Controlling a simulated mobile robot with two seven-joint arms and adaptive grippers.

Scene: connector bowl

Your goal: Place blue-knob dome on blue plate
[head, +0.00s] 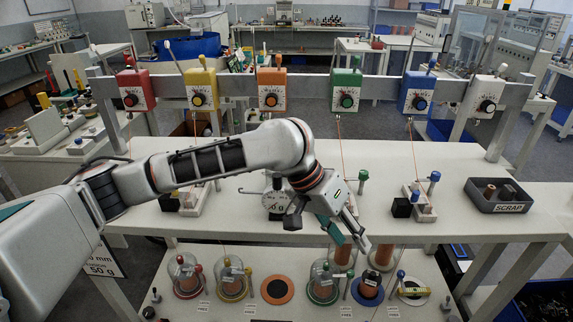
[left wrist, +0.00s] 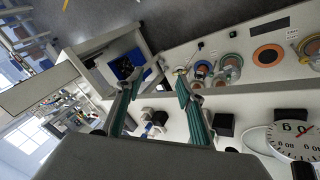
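I cannot tell whether glass covers that cylinder. A blue knob (head: 401,274) shows just right of the blue plate, beside a pale plate with a yellow-and-black strip. I cannot clearly make out a dome under this knob. My left gripper (head: 352,242) hangs over the table's front edge, above and behind the blue plate. Its green fingers stand apart with nothing between them in the left wrist view (left wrist: 155,82). My right gripper is not in view.
Domes over a red plate, a yellow plate and a green plate stand on the lower shelf, with a bare orange plate (head: 277,290) among them. A round dial (head: 276,202) is partly behind my arm. A scrap tray (head: 499,196) sits on the table's right.

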